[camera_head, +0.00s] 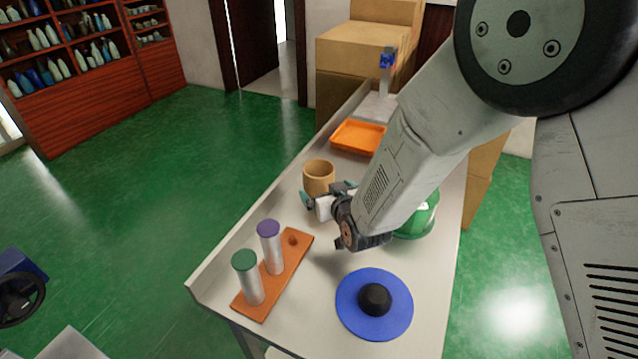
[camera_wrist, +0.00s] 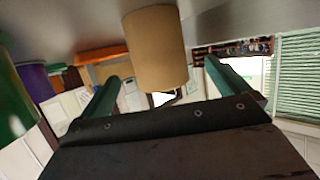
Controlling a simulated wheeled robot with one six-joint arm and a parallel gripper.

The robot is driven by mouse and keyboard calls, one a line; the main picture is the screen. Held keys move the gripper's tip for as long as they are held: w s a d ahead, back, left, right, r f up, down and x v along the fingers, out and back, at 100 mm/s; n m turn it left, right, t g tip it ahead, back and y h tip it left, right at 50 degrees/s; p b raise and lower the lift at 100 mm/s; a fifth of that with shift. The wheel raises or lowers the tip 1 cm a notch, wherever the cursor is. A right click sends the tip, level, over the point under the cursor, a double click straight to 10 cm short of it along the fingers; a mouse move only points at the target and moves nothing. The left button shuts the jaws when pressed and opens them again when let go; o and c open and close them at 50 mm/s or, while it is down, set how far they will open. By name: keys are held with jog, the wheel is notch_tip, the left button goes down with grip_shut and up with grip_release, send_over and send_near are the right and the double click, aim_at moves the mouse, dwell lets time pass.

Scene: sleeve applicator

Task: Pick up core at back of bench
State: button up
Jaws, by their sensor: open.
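The core, a tan hollow cylinder (camera_head: 319,174), stands upright on the bench, its open top showing in the head view. My gripper (camera_head: 323,194) is open, low over the bench, just in front of the core, and hides part of its lower side. In the wrist view the picture is turned over, and the core (camera_wrist: 157,48) hangs from the top, lined up with the gap between the two green fingers of my gripper (camera_wrist: 162,72). Nothing is held. I cannot tell whether the core lies between the fingertips or just beyond them.
An orange tray (camera_head: 358,137) lies behind the core. A wooden board (camera_head: 295,262) holds silver cylinders with a green cap (camera_head: 245,260) and a purple cap (camera_head: 268,228). A blue disc (camera_head: 347,308) with a black knob is at the front. A green round object (camera_head: 420,218) is partly behind my arm.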

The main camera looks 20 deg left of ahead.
aim_at(314, 175)
jog(key=x, duration=0.7)
jog(key=shift+w+a+r, duration=0.1)
jog(key=shift+w+a, duration=0.1)
jog(key=shift+w, duration=0.15)
jog(key=c, duration=1.1)
